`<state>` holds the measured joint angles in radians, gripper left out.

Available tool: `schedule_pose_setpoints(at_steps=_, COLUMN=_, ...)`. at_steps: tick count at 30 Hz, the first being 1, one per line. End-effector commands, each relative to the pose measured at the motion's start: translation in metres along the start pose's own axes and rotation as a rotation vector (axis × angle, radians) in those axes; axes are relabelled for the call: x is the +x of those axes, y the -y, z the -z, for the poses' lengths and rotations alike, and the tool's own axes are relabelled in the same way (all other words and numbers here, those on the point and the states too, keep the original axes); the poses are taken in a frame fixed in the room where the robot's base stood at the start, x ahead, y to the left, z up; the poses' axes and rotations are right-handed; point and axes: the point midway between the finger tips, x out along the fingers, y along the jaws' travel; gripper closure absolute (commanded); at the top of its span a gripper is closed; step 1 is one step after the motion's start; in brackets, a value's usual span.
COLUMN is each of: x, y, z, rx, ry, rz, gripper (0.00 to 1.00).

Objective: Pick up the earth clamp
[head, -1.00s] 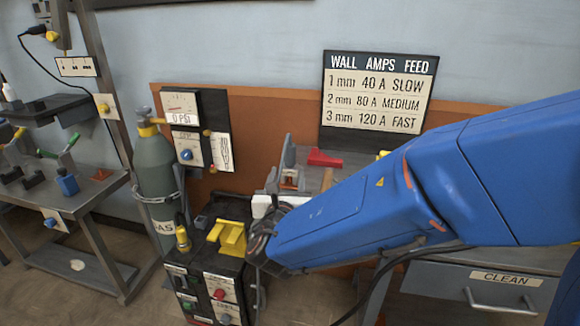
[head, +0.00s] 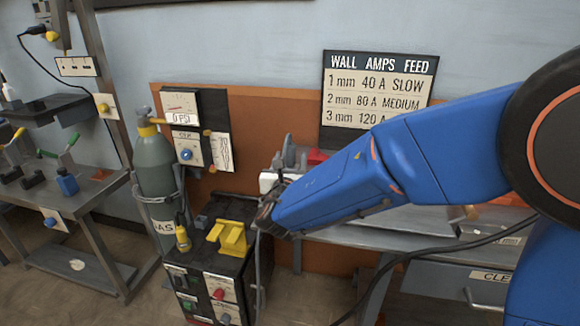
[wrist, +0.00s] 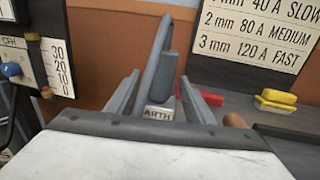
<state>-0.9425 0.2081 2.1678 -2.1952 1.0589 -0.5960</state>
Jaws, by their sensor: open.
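The earth clamp (wrist: 166,75) is a grey, upright piece behind a pale block labelled "ARTH" (wrist: 158,113), the first letter hidden, in the middle of the wrist view. In the head view the clamp (head: 289,150) stands at the left end of the bench, partly hidden by my gripper. My gripper (wrist: 160,92) is open, its two grey fingers to the left and right of the clamp in the picture. Nothing is held. Whether the fingers reach around the clamp or stop short of it, I cannot tell. The gripper (head: 287,165) is small in the head view.
A red object (head: 318,157) lies on the bench just right of the clamp. A yellow block (wrist: 277,98) is farther right. A black welder box (head: 215,262) with a yellow part on top and a gas cylinder (head: 155,175) stand left. A settings sign (head: 375,95) stands behind.

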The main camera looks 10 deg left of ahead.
Motion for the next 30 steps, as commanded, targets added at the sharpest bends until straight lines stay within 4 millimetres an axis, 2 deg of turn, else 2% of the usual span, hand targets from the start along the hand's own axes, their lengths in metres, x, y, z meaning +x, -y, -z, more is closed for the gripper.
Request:
schedule_pose_setpoints(at_steps=3, x=0.000, y=0.000, z=0.000, rx=0.000, ry=0.000, rz=0.000, gripper=0.52)
schedule_pose_setpoints(at_steps=4, x=-0.001, y=0.000, z=0.000, rx=0.000, ry=0.000, rz=0.000, gripper=0.57)
schedule_pose_setpoints(at_steps=9, x=-0.001, y=0.000, z=0.000, rx=0.000, ry=0.000, rz=0.000, gripper=0.96)
schedule_pose_setpoints(at_steps=20, x=-0.001, y=0.000, z=-0.006, rx=0.001, ry=0.002, rz=0.001, gripper=0.96)
schedule_pose_setpoints(at_steps=23, x=-0.001, y=0.000, z=-0.018, rx=0.003, ry=0.003, rz=0.001, gripper=0.96)
schedule_pose_setpoints(at_steps=30, x=-0.001, y=0.000, z=-0.063, rx=0.004, ry=0.004, rz=0.000, gripper=0.96)
